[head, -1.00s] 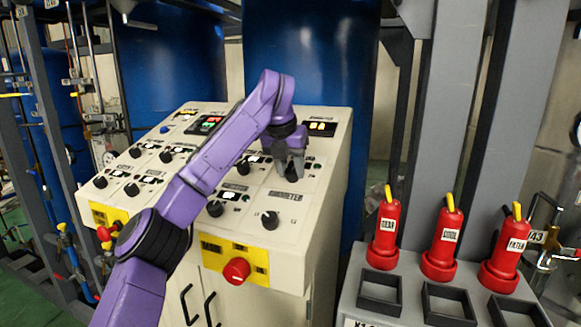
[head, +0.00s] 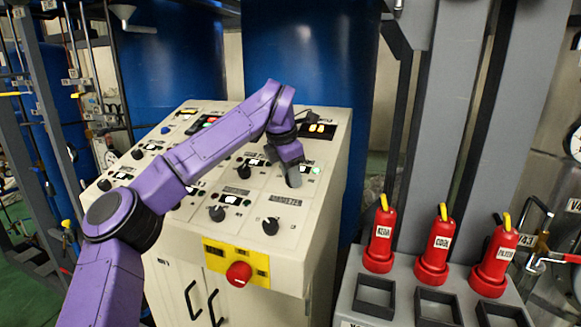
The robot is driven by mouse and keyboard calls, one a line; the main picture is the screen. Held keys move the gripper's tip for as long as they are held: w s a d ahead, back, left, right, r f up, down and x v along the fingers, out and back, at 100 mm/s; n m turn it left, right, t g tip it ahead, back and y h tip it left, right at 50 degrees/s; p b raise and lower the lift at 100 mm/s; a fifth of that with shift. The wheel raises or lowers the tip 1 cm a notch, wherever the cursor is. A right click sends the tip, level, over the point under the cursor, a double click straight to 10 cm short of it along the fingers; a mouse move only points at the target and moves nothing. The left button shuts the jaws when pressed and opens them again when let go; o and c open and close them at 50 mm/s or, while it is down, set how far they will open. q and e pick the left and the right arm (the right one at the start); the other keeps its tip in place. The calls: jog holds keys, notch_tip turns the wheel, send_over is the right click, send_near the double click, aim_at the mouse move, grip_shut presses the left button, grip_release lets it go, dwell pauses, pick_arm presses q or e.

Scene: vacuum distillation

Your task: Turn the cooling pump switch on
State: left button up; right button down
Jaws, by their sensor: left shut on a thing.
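The cream control panel (head: 322,187) has several black rotary knobs with small labels that I cannot read. My left gripper (head: 294,181) points down at the right part of the panel, shut on a rotary switch there. The fingers hide that switch almost entirely, and I cannot read its label. A small pale green lamp (head: 315,170) shows just right of the fingers. A free knob (head: 271,224) sits nearer the front edge, and another knob (head: 217,213) is left of it. My right gripper is out of view.
A red emergency button (head: 239,274) on a yellow plate juts from the panel's front. Red cylinders with yellow tops, such as this one (head: 435,246), stand on a grey stand (head: 395,284) at the right. Blue tanks (head: 311,55) rise behind the panel.

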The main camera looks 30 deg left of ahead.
pick_arm(q)
jog(key=shift+f+m+p, duration=0.15)
jog(key=shift+m+p, duration=0.15)
jog(key=shift+m, duration=0.3)
jog(key=o, duration=1)
jog(key=shift+o, duration=0.2)
jog(key=v, duration=1)
jog(key=shift+r, duration=0.3)
